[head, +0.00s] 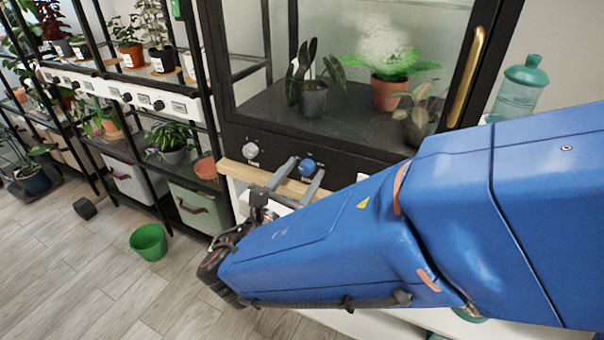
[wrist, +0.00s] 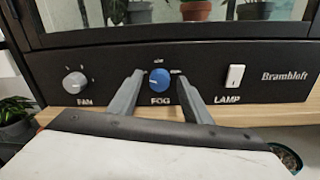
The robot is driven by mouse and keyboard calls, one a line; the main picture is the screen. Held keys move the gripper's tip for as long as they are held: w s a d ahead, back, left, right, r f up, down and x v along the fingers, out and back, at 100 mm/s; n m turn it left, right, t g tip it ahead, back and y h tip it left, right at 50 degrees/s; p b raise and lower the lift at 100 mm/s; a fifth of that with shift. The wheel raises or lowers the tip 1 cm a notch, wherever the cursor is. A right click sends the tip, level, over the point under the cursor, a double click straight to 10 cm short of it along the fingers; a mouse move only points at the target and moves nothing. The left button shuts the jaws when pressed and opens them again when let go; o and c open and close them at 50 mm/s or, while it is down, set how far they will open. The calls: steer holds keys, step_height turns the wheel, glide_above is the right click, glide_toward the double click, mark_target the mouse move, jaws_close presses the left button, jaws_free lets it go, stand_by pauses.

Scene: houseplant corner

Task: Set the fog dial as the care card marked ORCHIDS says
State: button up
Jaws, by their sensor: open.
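The fog dial (wrist: 160,79) is a round blue knob on the black front panel, above the word FOG, with small markings around it that are too small to read surely. A pale mark shows on the dial, but I cannot tell its setting surely. It also shows in the head view (head: 307,166). My gripper (wrist: 158,77) is open, with one grey finger on each side of the dial; I cannot tell whether either touches it. In the head view my gripper (head: 304,171) reaches the cabinet front. No card marked ORCHIDS can be read in either view.
A grey fan dial (wrist: 75,84) is left of the fog dial, and a white lamp switch (wrist: 234,76) is right of it. A wooden ledge (head: 250,173) runs below the panel. Plant shelves stand left; a green bucket (head: 148,241) is on the floor.

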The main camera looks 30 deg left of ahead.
steer(key=c, duration=1)
steer(key=shift+c, duration=0.2)
